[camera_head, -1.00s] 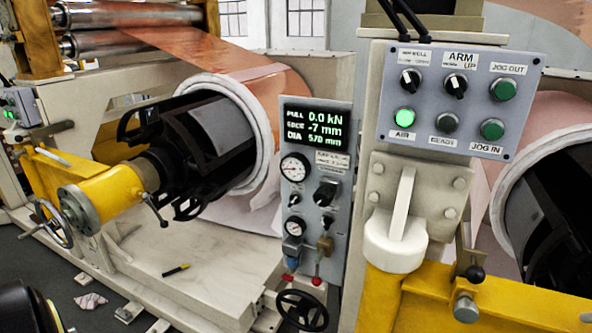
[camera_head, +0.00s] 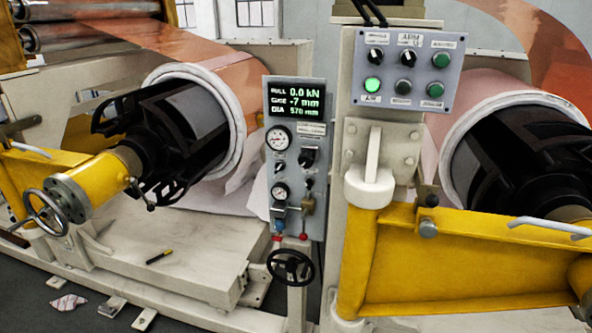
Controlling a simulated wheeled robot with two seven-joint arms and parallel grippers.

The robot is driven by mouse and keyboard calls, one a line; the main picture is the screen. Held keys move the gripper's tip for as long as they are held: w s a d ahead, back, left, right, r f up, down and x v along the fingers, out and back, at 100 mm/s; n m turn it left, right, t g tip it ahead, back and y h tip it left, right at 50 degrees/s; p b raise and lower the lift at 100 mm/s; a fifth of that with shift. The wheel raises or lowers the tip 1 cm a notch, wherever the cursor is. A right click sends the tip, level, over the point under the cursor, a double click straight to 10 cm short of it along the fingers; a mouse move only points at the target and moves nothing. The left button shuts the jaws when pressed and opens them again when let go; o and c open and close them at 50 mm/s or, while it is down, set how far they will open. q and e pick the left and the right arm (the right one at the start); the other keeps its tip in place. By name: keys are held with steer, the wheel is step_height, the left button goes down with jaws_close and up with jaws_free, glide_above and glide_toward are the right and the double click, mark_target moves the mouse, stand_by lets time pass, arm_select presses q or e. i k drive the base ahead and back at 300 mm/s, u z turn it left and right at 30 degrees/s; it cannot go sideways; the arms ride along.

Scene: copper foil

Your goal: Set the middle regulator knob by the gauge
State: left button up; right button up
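A narrow grey control panel (camera_head: 294,225) stands upright at the picture's centre. It has a display (camera_head: 295,99) reading pull 0.0 kN, edge -7 mm and dia 570 mm. A white upper gauge (camera_head: 278,138) and a smaller lower gauge (camera_head: 280,191) sit on its left side. A brass-coloured fitting (camera_head: 308,205) is lower right. Which knob is the middle regulator, and the needle readings, are too small to tell. Neither gripper is in view.
A black handwheel (camera_head: 290,267) stands below the panel. A grey button box (camera_head: 405,70) with a lit green button is at upper right. A yellow arm (camera_head: 450,265) crosses the lower right. Copper foil rolls (camera_head: 230,80) flank the panel. A marker (camera_head: 159,257) lies on the pale base.

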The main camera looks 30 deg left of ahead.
mark_target(306, 160)
steer(key=z, duration=1.25)
steer(key=i, duration=0.95)
steer(key=u, duration=2.9)
steer(key=i, duration=0.5)
steer(key=z, duration=0.05)
